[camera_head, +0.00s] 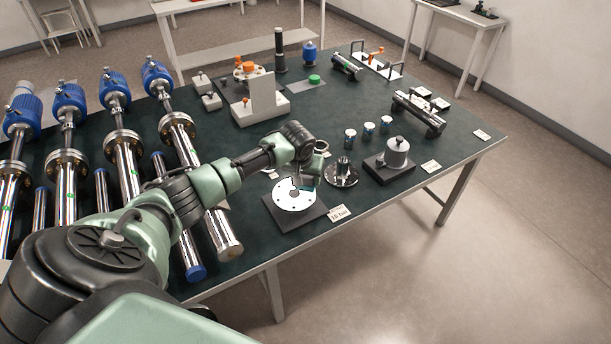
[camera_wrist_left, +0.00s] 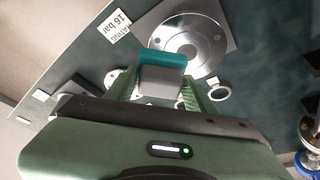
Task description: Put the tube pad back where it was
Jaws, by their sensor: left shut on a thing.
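My left gripper (camera_wrist_left: 160,88) is shut on a small block, grey with a teal face, which looks like the tube pad (camera_wrist_left: 162,60). In the head view the left gripper (camera_head: 308,168) is low over the front of the table, and a little teal shows at its tip beside a white disc (camera_head: 290,200). The disc lies on a dark square plate (camera_head: 300,221). In the left wrist view the held block overlaps the near edge of this disc (camera_wrist_left: 187,35); I cannot tell whether they touch. My right gripper is not in view.
A "16 bar" card (camera_head: 338,212) lies beside the plate. A flanged metal fitting (camera_head: 342,174) and a grey pot-like part on a dark base (camera_head: 396,153) stand to the right. Long steel tubes with blue ends (camera_head: 125,165) fill the left side.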

